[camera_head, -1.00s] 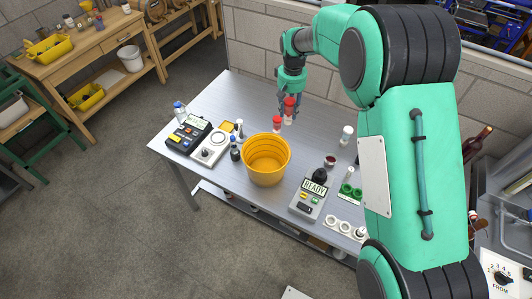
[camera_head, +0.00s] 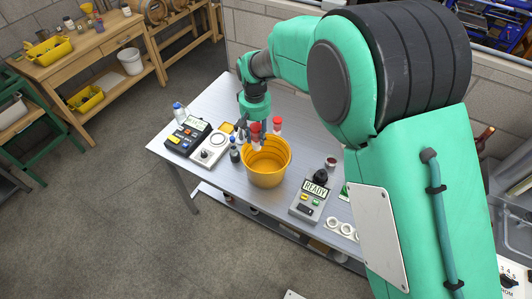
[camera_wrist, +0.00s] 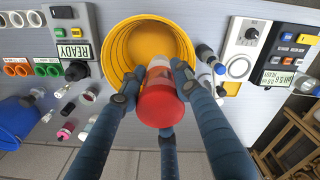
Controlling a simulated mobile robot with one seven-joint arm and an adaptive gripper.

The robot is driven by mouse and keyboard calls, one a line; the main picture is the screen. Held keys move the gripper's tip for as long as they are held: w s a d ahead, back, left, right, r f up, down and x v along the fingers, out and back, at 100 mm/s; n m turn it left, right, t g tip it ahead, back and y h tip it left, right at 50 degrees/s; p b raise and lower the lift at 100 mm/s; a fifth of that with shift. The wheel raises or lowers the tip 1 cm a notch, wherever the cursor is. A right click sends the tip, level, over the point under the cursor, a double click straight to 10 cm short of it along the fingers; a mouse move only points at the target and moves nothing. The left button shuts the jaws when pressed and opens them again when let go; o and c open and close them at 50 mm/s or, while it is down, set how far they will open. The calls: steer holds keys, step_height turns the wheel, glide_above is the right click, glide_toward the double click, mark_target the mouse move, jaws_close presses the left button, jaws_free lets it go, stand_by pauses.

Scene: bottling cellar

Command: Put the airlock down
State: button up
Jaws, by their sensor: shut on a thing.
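My gripper (camera_head: 255,130) is shut on the airlock (camera_head: 256,128), a pale body with a red cap. The airlock shows large in the wrist view (camera_wrist: 158,105), red end toward the camera, between my fingers (camera_wrist: 155,90). In the head view it overlaps the back-left rim of the yellow bucket (camera_head: 268,176). The bucket stands on the grey table (camera_head: 225,105). In the wrist view its open mouth (camera_wrist: 150,35) lies behind the airlock. I cannot tell how high above the rim the airlock is. A similar red-capped piece (camera_head: 277,124) stands behind the bucket.
Left of the bucket are a dark meter (camera_head: 188,136), a white stirrer plate (camera_head: 212,147) and small bottles (camera_head: 234,153). Right of it are the READY device (camera_head: 310,200) and white rings (camera_head: 340,227). Clear tabletop lies behind the bucket and at the back left.

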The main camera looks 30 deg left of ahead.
step_height(320, 180, down, 10)
stand_by(0.4)
steer(key=shift+w, duration=0.1)
steer(key=shift+f, duration=3)
steer(key=shift+f, duration=1.9)
steer(key=shift+f, duration=0.1)
steer(key=o, duration=0.8)
steer(key=shift+o, duration=0.5)
